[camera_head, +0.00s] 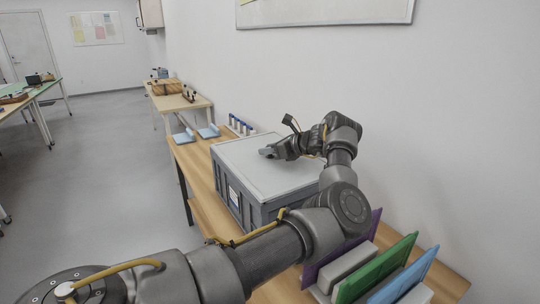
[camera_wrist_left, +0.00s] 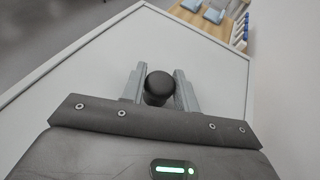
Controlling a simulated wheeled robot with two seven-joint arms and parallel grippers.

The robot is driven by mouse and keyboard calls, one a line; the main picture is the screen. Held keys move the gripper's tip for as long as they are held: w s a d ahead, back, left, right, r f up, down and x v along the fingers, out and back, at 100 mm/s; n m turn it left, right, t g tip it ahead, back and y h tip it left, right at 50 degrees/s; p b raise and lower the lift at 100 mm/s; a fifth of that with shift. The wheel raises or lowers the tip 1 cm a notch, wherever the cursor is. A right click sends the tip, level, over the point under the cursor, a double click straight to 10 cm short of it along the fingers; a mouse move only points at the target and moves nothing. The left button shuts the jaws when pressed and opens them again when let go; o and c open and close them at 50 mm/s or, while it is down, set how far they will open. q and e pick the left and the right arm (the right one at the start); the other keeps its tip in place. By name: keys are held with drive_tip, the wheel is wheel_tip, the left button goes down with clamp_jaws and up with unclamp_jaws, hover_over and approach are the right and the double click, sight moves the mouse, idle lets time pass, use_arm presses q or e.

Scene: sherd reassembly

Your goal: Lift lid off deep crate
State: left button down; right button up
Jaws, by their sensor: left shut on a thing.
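A deep grey crate (camera_head: 236,196) stands on a wooden table by the wall, with a label on its side. Its flat light-grey lid (camera_head: 252,172) lies on top and also fills much of the left wrist view (camera_wrist_left: 100,76). My left gripper (camera_head: 268,152) is over the lid. In the left wrist view its two fingers (camera_wrist_left: 159,90) are shut on the lid's round black knob (camera_wrist_left: 159,84), one on each side. The lid appears seated on the crate; I cannot tell of any gap. My right gripper is not in view.
Purple, green (camera_head: 378,270) and blue upright boards stand in a rack at the table's near end. Several small blue-topped bottles (camera_head: 240,125) and two light-blue stands (camera_head: 208,131) are beyond the crate. The wall is close on the right; the floor at left is open.

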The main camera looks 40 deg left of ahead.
use_arm(q)
drive_tip(key=shift+r, duration=0.15)
